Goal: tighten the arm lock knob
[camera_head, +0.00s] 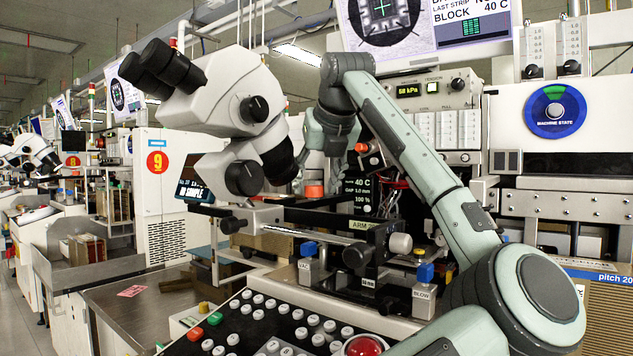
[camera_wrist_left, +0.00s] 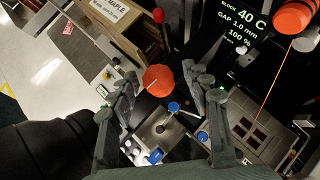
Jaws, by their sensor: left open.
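An orange round knob (camera_wrist_left: 158,80) with a pale line on its face lies between my left fingertips in the left wrist view. My left gripper (camera_wrist_left: 162,86) is open, with a finger on each side of this knob; I cannot tell whether either touches it. In the head view an orange piece (camera_head: 313,190) shows beside the microscope, below my left wrist; it may be the same knob. My fingers are mostly hidden there. A label starting "ARM" (camera_head: 365,226) sits on the bonding machine, near a pale grey knob (camera_head: 400,243). The arm lock knob's identity is uncertain.
The white microscope (camera_head: 228,110) stands close to the left of my wrist. Blue-topped VAC (camera_head: 309,265) and BLOW (camera_head: 424,288) switches and a button panel (camera_head: 270,325) with a red button (camera_head: 366,346) are in front. A display (camera_head: 357,193) is just right.

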